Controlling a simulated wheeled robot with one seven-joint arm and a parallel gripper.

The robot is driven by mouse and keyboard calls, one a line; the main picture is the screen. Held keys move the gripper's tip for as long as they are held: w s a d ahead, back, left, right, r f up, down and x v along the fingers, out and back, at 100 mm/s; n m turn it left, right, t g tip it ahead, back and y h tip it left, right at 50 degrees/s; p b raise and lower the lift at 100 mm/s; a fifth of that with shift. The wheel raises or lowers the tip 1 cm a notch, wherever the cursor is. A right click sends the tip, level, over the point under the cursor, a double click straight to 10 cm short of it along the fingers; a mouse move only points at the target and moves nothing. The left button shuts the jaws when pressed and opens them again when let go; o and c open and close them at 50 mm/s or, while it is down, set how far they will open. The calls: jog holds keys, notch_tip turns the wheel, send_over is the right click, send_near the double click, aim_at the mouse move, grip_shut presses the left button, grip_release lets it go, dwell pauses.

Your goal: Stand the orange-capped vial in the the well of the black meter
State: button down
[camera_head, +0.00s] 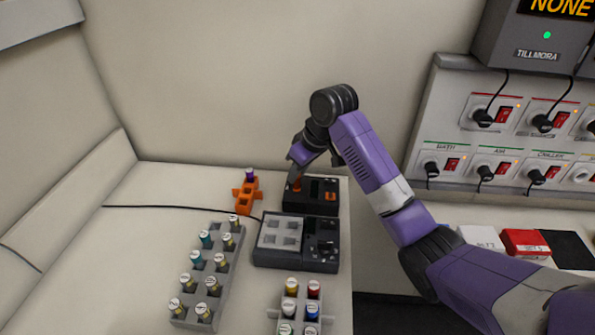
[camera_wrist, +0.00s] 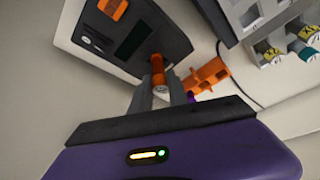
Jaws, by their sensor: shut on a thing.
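The black meter (camera_head: 318,208) stands at the back right of the bench, near the wall. My gripper (camera_head: 294,184) is over its left end. In the wrist view my gripper (camera_wrist: 160,90) is shut on the orange-capped vial (camera_wrist: 166,77), whose pale round cap top faces the camera. The black meter (camera_wrist: 165,33) lies directly beyond the fingers, with an orange part just past the vial. The vial's lower end and the well are hidden, so I cannot tell how far the vial is inside.
An orange holder (camera_head: 243,196) with a purple-capped vial (camera_head: 250,174) stands just left of the meter. A dark device with a pale top (camera_head: 280,234) sits in front. A grey rack (camera_head: 204,272) of several vials is front left. Open bench lies further left.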

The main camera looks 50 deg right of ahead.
jog(key=shift+f+b, duration=0.3)
jog(key=shift+f, duration=0.35)
jog(key=shift+f, duration=0.35)
jog(key=shift+f, duration=0.3)
dwell(0.4)
jog(key=c, duration=1.2)
grip_release()
notch_tip(320, 180, up, 7)
jog(key=p, duration=0.6)
jog(key=shift+r+p, duration=0.1)
jog(key=shift+p, duration=0.2)
